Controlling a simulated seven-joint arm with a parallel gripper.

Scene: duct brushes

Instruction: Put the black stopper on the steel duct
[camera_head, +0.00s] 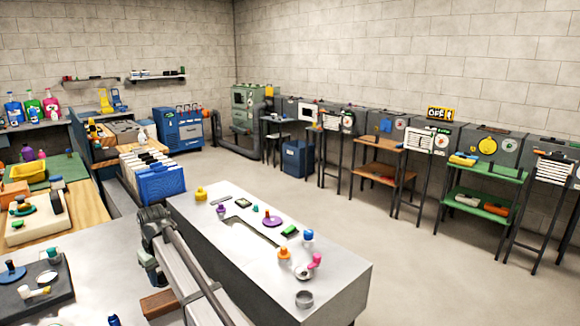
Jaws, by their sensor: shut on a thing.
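No steel duct can be named for sure. A short, open grey metal ring (304,298) stands upright near the front end of the pale bench (345,268), and it may be the duct's mouth; nothing sits on it. I cannot make out a black stopper. I cannot pick out my gripper's fingers or anything held in them.
An orange-topped piece (284,254), a pink piece (315,260) and a blue-topped piece (308,234) stand close behind the ring. A purple disc (272,218) and a yellow piece (200,193) are farther back. Grey jointed metalwork (190,270) rises left of the bench.

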